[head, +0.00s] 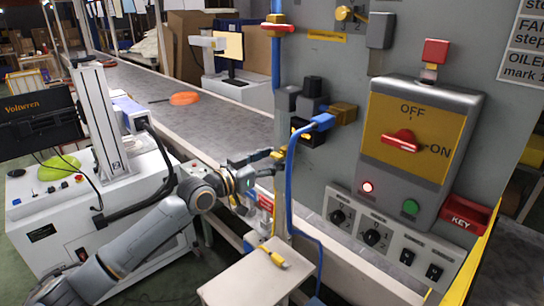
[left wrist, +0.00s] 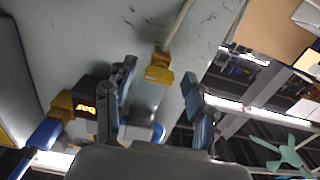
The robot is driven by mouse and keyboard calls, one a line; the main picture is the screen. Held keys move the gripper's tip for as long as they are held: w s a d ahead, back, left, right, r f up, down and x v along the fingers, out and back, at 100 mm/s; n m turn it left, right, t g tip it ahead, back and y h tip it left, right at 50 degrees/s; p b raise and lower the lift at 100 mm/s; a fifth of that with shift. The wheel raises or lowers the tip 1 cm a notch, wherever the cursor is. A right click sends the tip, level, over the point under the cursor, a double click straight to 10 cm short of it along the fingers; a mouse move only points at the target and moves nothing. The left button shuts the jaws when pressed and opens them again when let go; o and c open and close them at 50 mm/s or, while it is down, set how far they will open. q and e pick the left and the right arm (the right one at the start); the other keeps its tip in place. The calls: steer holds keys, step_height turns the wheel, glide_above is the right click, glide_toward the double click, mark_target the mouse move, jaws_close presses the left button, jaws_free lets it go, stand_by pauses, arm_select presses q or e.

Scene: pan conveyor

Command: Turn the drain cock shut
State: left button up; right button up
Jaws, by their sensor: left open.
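My left gripper (head: 256,174) is open beside the left edge of the grey machine panel, under the air fittings. In the left wrist view its two fingers (left wrist: 160,104) stand apart. Between them is a pale, bowl-like part (left wrist: 146,98) with a blue end, below a brass fitting (left wrist: 159,68). This looks like the unit bearing the drain cock; the cock's handle position cannot be told. I cannot tell whether either finger touches it. In the head view the gripper hides most of this part. My right gripper is not in view.
A black digital switch (left wrist: 85,108) and a brass block (left wrist: 62,104) sit close to the left finger. A blue hose (head: 290,185) hangs right of the gripper. A small shelf (head: 262,276) with a yellow-handled tool is below. The conveyor (head: 215,118) runs behind.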

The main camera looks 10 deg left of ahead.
arm_select(q)
jaws_close()
steer(key=shift+n, duration=0.4)
steer(key=n, duration=0.3)
steer(key=shift+n, duration=0.4)
steer(key=n+p, duration=0.1)
steer(key=n, duration=0.2)
steer(key=shift+r+n, duration=0.15)
steer(key=shift+n, duration=0.15)
steer(key=n+p, duration=0.2)
steer(key=n, duration=0.2)
steer(key=shift+n, duration=0.3)
steer(key=n+p, duration=0.3)
steer(key=n, duration=0.2)
